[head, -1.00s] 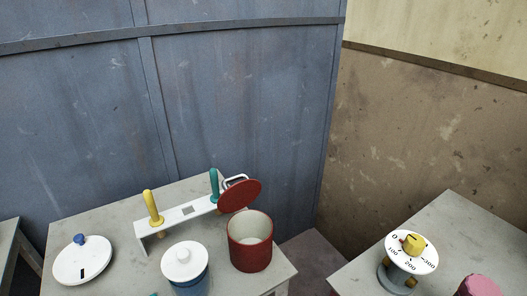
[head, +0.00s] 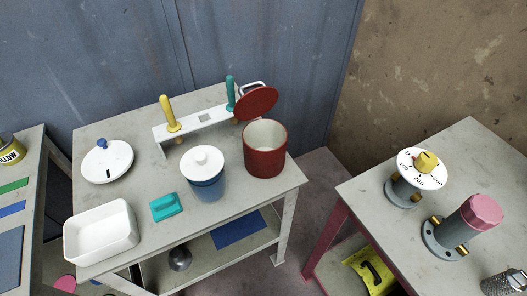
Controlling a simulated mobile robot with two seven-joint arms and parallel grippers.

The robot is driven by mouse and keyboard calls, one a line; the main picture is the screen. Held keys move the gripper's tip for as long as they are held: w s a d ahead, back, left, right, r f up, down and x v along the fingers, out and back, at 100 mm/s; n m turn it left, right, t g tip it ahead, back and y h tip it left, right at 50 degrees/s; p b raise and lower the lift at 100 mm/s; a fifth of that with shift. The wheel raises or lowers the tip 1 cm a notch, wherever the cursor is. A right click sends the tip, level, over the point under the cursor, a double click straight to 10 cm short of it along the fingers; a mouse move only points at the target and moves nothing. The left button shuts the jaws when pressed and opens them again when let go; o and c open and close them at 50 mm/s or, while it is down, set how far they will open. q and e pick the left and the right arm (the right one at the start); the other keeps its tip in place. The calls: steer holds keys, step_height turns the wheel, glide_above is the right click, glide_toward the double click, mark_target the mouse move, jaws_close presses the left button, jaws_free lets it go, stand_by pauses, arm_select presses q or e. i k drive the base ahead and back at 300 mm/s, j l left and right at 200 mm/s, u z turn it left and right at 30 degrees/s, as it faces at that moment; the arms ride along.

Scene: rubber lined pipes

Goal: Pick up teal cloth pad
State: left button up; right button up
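The teal cloth pad (head: 166,206) lies on the grey table (head: 225,218) near its front edge. Neither of my grippers shows in the head view.
A red pot (head: 265,150) with a hinged open lid stands at the right. A white rack (head: 203,121) with yellow and teal handles stands behind. A white round lid (head: 107,161) lies at left. Another table (head: 459,150) at right holds a dial and a pink-capped pipe.

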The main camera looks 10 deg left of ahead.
mark_target(166, 206)
steer(key=k+u, duration=0.1)
steer(key=u, duration=0.65)
steer(key=k+j+u, duration=0.1)
steer(key=u, duration=0.3)
